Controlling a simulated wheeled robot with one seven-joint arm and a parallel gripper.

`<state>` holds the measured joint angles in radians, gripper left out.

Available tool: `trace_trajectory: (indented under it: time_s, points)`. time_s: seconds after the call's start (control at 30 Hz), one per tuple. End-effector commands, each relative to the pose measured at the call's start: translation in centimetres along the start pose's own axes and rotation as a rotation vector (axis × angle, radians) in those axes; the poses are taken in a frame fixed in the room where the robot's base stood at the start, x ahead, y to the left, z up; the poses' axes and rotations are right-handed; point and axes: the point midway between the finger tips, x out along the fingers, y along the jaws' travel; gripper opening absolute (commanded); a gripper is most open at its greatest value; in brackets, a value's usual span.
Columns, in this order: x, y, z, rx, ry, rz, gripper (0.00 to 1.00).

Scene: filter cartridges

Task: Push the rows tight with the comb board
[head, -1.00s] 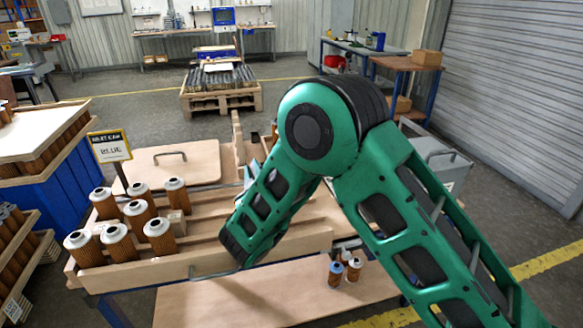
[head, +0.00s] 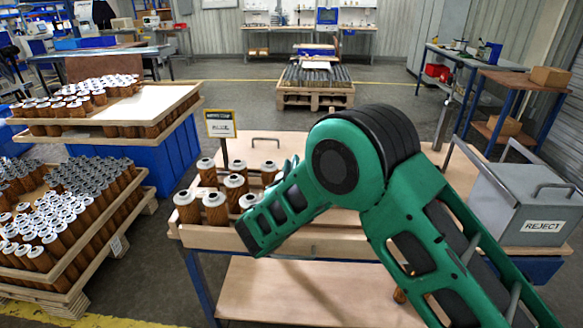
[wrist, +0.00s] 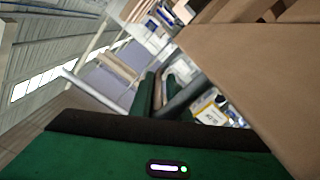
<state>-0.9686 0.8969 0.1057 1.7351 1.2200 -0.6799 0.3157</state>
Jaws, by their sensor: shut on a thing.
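Several orange filter cartridges with white caps (head: 215,208) stand upright in rows at the left end of the wooden tray (head: 290,243) on the table. My forearm crosses in front of the tray and hides its middle and the gripper's tips in the head view. In the wrist view my gripper (wrist: 165,88) is shut at a grey bar, beside a large tan board (wrist: 245,60) that looks like the comb board. The board's teeth and any contact with the cartridges are hidden. I cannot tell how tight the rows are.
A flat wooden panel with a handle (head: 265,145) lies behind the cartridges, beside a sign (head: 220,124). A grey REJECT bin (head: 535,205) stands right. Pallets crowded with cartridges (head: 50,235) stand left. A lower shelf (head: 300,295) is below the tray. Open floor lies behind.

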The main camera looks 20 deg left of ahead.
Motion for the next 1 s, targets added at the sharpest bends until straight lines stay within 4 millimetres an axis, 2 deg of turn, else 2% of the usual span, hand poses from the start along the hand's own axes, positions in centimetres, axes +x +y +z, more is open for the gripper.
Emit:
trace_trajectory:
  time_s: [0.03,0.3,0.33,0.37,0.4,0.77,0.87,1.0]
  points:
    - [-0.2,-0.4,0.4,-0.001,-0.006,-0.008,0.00]
    - [-0.2,-0.3,0.5,-0.002,-0.008,-0.008,0.00]
    - [-0.2,-0.3,0.6,-0.002,-0.009,-0.008,0.21]
    - [-0.2,-0.3,0.6,-0.002,-0.009,-0.007,0.28]
    - [-0.1,-0.3,0.6,-0.002,-0.008,-0.006,0.30]
    - [-0.5,0.0,0.4,-0.002,-0.006,-0.002,0.30]
    - [-1.7,-0.1,0.3,-0.002,-0.005,-0.003,0.30]
    - [-4.2,-0.1,0.3,-0.004,-0.005,-0.005,0.30]
